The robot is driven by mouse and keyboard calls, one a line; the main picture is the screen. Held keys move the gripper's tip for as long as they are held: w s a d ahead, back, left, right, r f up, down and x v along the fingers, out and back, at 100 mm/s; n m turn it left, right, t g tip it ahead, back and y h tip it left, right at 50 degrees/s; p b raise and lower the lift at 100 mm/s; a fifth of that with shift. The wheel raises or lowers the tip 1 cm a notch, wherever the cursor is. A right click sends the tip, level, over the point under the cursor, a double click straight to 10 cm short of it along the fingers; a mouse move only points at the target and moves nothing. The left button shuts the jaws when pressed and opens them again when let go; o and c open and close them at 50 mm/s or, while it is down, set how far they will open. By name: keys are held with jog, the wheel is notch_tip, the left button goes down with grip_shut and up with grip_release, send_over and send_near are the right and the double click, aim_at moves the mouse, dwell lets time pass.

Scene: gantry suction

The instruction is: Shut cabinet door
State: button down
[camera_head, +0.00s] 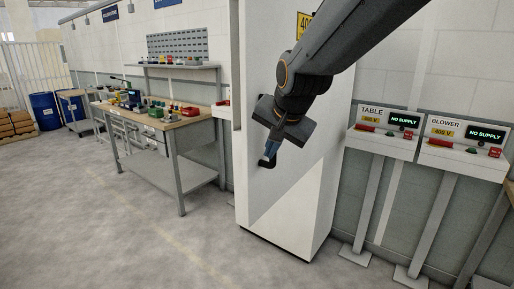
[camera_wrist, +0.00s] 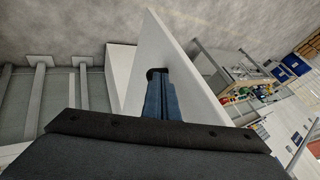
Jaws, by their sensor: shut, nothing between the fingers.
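The tall white cabinet (camera_head: 325,190) stands in the middle of the head view, with a yellow sign near its top. In the wrist view its body (camera_wrist: 119,72) shows behind a white door panel (camera_wrist: 190,72), which seems to stand at an angle to it. My gripper (camera_head: 268,162) is in front of the cabinet, pointing down, its blue fingers together and empty. In the wrist view my gripper (camera_wrist: 157,76) lies close against the panel's face. I cannot tell whether it touches. A dark piece at the fingertips is partly hidden, and no handle shows clearly.
Two pedestal consoles, TABLE (camera_head: 384,133) and BLOWER (camera_head: 464,145), stand to the right of the cabinet. A workbench (camera_head: 160,122) with small parts stands to the left. Blue barrels (camera_head: 45,110) are far left. The floor in front of the cabinet is clear.

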jog(key=shift+w+a+f+p, duration=0.3)
jog(key=shift+w+a+p, duration=0.1)
jog(key=shift+w+a, duration=0.2)
jog(key=shift+w+a+f+p, duration=0.35)
jog(key=shift+w+a, duration=0.25)
jog(key=shift+w+a+f+p, duration=0.3)
jog(key=shift+w+a+p, duration=0.1)
jog(key=shift+w+a, duration=0.2)
